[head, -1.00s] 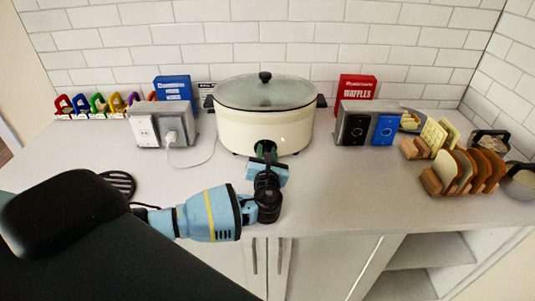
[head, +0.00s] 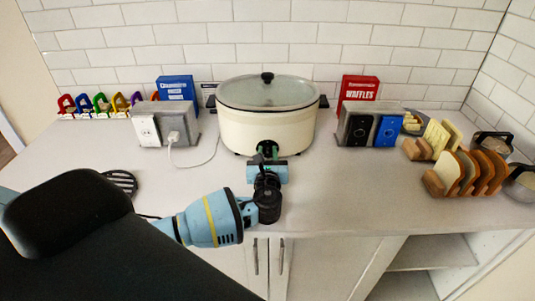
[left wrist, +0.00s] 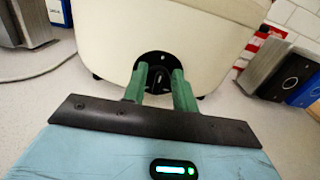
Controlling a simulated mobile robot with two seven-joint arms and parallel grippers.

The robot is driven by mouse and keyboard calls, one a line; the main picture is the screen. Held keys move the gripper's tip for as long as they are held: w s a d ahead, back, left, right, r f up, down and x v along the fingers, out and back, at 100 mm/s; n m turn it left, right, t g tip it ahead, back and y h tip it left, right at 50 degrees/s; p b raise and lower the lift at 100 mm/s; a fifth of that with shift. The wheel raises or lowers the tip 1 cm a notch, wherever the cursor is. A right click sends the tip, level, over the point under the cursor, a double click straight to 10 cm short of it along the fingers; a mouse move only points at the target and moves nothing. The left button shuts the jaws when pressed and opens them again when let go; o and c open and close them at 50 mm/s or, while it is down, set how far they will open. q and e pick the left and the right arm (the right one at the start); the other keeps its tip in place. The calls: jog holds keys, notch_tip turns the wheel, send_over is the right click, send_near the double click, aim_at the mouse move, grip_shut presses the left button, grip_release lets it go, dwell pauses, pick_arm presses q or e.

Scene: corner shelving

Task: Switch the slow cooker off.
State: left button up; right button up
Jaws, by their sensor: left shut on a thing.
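The slow cooker (head: 250,131) is a cream oval pot with a glass lid, standing against the back wall. It also fills the top of the left wrist view (left wrist: 175,28). Its dark control knob (left wrist: 156,78) sits on a round black plate low on the front. My left gripper (head: 268,152) reaches the cooker's front from the counter's near side. In the left wrist view its green fingers (left wrist: 159,84) are on both sides of the knob, shut on it. The knob's marking is too small to read. My right gripper is not in view.
A grey outlet box (head: 150,130) with a plugged white cord stands left of the cooker. A red waffles box (head: 357,89), a box with black and blue plates (head: 357,130) and bread racks (head: 470,187) stand right. The counter's front middle (head: 340,195) is clear.

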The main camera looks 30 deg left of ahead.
pick_arm(q)
jog(key=o, duration=1)
jog(key=shift+c, duration=0.2)
jog(key=shift+s+d+f, duration=0.1)
jog(key=shift+s+d, duration=0.2)
jog(key=shift+s, duration=0.15)
jog(key=v, duration=0.6)
jog(key=shift+s+d, duration=0.2)
jog(key=shift+s, duration=0.1)
